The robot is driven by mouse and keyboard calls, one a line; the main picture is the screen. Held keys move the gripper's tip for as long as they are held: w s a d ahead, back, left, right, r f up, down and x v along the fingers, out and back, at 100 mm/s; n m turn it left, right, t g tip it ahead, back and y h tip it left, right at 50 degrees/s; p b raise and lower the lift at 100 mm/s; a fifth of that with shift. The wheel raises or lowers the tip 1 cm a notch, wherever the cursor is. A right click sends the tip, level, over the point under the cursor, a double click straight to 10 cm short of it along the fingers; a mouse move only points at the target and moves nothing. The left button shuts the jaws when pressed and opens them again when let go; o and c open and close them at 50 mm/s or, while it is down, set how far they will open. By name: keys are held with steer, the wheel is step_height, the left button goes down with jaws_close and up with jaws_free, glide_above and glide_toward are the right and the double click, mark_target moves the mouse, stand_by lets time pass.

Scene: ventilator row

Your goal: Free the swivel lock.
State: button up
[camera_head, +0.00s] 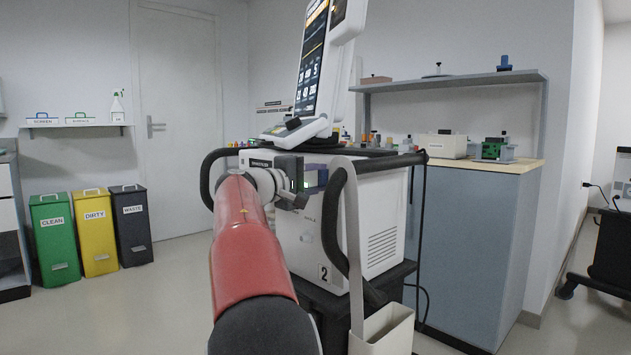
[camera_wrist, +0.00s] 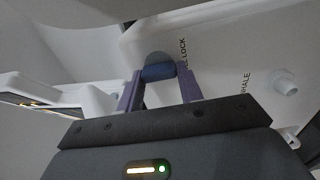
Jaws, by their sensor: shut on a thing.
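The ventilator (camera_head: 380,215) stands ahead of me, a white cart with the number 2 and a tilted screen (camera_head: 314,50) on top. A blue lock piece (camera_wrist: 159,71) shows in the wrist view on the white housing, beside black lettering that reads "LOCK" with its start cut off. I take it for the swivel lock. My gripper (camera_wrist: 160,84) has its two purple fingers on either side of this piece and is shut on it. In the head view my gripper (camera_head: 313,179) is at the cart's upper side, and the lock itself is hidden there.
A white port (camera_wrist: 285,85) sticks out right of the lock by a partly hidden label. Black handles (camera_head: 333,215) curve close to my gripper. A white bin (camera_head: 385,333) hangs low on the cart. Floor is clear toward the coloured bins (camera_head: 98,235) at left.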

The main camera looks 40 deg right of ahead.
steer(key=o, duration=1)
steer(key=a, duration=0.7)
steer(key=shift+s+a, duration=0.35)
steer(key=shift+a, duration=0.05)
